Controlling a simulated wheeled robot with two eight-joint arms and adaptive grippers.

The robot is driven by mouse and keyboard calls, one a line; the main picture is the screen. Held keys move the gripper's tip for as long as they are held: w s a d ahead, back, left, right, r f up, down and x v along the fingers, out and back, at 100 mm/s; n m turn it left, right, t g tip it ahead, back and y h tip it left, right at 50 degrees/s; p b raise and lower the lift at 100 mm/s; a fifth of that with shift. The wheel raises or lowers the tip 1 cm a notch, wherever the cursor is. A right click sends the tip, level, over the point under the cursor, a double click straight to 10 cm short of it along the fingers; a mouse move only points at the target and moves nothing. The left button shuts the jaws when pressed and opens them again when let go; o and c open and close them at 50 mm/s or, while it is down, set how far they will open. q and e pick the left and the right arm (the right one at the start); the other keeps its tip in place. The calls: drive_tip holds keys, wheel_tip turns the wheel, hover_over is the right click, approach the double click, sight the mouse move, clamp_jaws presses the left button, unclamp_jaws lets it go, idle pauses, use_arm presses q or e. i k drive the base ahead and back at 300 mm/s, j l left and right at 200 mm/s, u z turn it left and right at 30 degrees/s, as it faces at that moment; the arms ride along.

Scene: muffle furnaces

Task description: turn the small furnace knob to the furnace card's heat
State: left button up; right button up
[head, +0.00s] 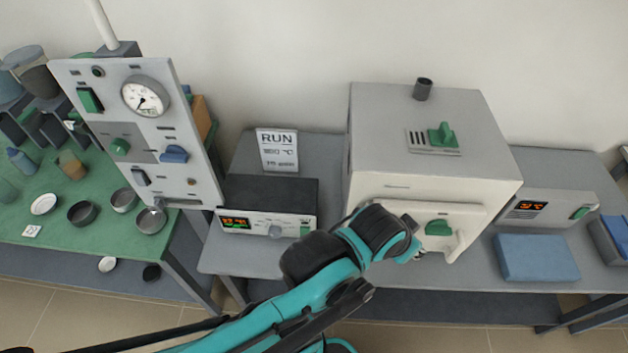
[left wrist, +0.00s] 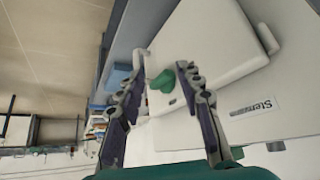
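A furnace card (head: 277,150) headed RUN leans at the back of the bench; its smaller lines, with a °C figure, are hard to read. In front of it a control box (head: 268,205) has a lit display (head: 236,222) and a grey round knob (head: 274,231). The white furnace (head: 430,130) has a green knob (head: 438,228) on its front, also seen in the left wrist view (left wrist: 163,80). My left gripper (head: 418,256) is at the furnace front, mostly hidden by its wrist. In the left wrist view its fingers (left wrist: 162,75) are apart, with the green knob appearing between them; contact is unclear. My right gripper is not in view.
A grey panel (head: 185,100) with a dial gauge stands at left above a green table (head: 75,235) with several dishes. Right of the furnace are another display unit (head: 545,205) and a blue block (head: 537,257).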

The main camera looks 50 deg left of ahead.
sight(273, 233)
drive_tip(key=u, duration=2.4)
